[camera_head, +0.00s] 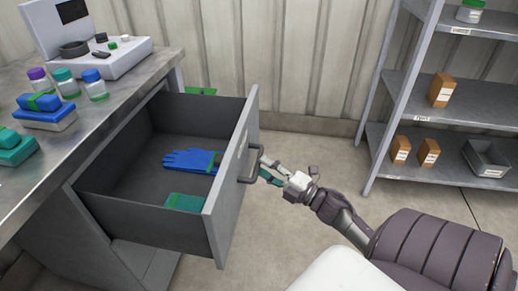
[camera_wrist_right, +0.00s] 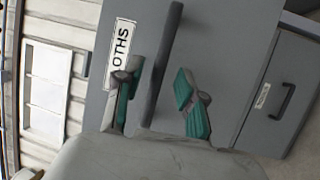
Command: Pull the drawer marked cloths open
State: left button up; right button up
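The grey drawer (camera_head: 228,185) under the workbench stands well open. Inside lie a blue glove (camera_head: 190,160) with a green part and a green cloth-like item (camera_head: 184,202). In the right wrist view its front (camera_wrist_right: 222,50) carries a label (camera_wrist_right: 122,50) whose visible letters read "OTHS". The dark bar handle (camera_head: 249,168) is on the drawer front. My right gripper (camera_head: 266,171) is at the handle. In the right wrist view its green-padded fingers (camera_wrist_right: 158,80) stand apart, one on each side of the handle bar (camera_wrist_right: 166,60), with gaps visible. My left gripper is out of view.
The workbench top (camera_head: 120,105) holds several capped jars, blue and green packs and a scale (camera_head: 120,57). A second drawer (camera_wrist_right: 275,100) with its own handle appears closed. A metal shelf (camera_head: 440,110) with boxes stands right. Floor (camera_head: 320,155) between is clear.

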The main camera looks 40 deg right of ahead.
jog(key=v, duration=0.9)
jog(key=shift+s, duration=0.1)
